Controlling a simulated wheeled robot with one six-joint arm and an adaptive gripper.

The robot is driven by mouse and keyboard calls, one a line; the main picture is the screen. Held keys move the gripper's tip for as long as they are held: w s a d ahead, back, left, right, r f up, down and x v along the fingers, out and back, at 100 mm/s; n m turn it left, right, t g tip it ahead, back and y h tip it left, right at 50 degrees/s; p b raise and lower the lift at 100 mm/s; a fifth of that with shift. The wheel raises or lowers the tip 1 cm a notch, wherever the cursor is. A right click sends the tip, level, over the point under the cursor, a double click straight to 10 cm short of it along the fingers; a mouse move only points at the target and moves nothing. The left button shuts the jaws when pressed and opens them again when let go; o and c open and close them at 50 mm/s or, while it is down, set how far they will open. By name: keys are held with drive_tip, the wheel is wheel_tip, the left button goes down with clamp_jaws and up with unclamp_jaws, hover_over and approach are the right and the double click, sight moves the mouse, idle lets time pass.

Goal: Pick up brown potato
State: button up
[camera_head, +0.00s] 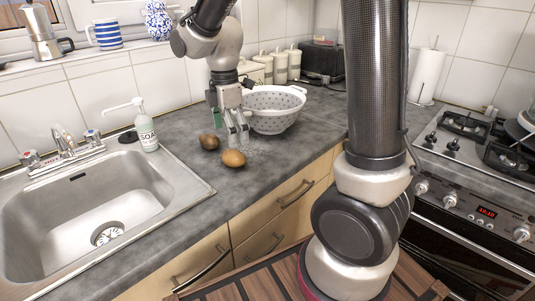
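Two rounded items lie on the grey counter: a golden-brown potato (234,159) and a smaller, darker brown round item (209,141) just behind it to the left. I cannot tell for sure whether the darker one is also a potato. My gripper (238,136) points down behind and slightly above the golden-brown potato. Its two fingers are apart with nothing visible between them. It does not appear to touch either item.
A white colander (273,109) stands close behind and right of my gripper. A soap bottle (146,131) stands beside the steel sink (160,190) at left. The stove (450,150) is at right. The counter (190,170) in front of the potato is clear.

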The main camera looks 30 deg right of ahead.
sight(233, 151)
drive_tip(key=shift+w+d+r+n, duration=0.25)
drive_tip(key=shift+d+r+n, duration=0.05)
drive_tip(key=shift+n, duration=0.5)
drive_tip(key=shift+w+f+n, duration=0.1)
drive_tip(key=shift+n, duration=0.8)
drive_tip(key=shift+f, duration=0.3)
wheel_tip(233, 151, down, 7)
drive_tip(key=shift+a+f, duration=0.1)
drive_tip(key=shift+a, duration=0.05)
drive_tip(key=c, duration=1.3)
